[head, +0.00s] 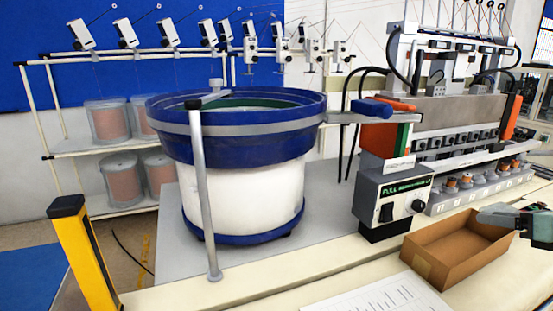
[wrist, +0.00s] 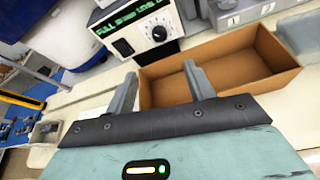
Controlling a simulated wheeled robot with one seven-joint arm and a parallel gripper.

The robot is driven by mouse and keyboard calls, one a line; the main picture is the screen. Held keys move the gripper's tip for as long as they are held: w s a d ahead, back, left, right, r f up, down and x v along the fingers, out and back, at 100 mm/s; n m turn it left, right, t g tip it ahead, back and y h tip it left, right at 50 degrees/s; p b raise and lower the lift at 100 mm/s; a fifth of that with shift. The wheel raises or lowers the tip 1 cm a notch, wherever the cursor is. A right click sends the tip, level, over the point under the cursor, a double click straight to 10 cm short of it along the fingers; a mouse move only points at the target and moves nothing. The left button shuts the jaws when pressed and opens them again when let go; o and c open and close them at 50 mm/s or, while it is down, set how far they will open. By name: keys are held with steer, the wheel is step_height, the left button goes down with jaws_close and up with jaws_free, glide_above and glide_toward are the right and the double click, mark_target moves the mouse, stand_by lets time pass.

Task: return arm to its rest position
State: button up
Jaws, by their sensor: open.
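My gripper (wrist: 162,88) is open and empty, its two grey fingers apart in the wrist view. In the head view part of my gripper (head: 515,214) shows at the right edge, above the right side of an open brown cardboard box (head: 430,271). The box also shows in the wrist view (wrist: 240,103), just beyond the fingers and to the right. The box's inside looks empty where it can be seen. The rest of my arm is out of the head view.
A blue and white bowl feeder (head: 240,190) stands left of a control box (head: 390,200) with a knob. A winding machine (head: 450,110) rises behind the box. A grey post (head: 205,200) and yellow post (head: 82,255) stand at the front. Printed paper (head: 375,297) lies on the table.

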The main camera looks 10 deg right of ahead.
steer(key=a+f+n+g+y, duration=0.2)
steer(key=a+n+g+y, duration=0.6)
steer(key=a+n, duration=1.35)
steer(key=s+a+n+g+h, duration=0.2)
steer(key=s+a+n+h, duration=0.3)
steer(key=a+n, duration=0.5)
steer(key=s+a+n+g+h, duration=0.3)
steer(key=s+a+n+h, duration=0.2)
steer(key=s+a+n, duration=0.3)
steer(key=a+n, duration=0.3)
steer(key=n, duration=0.1)
steer(key=shift+a, duration=0.25)
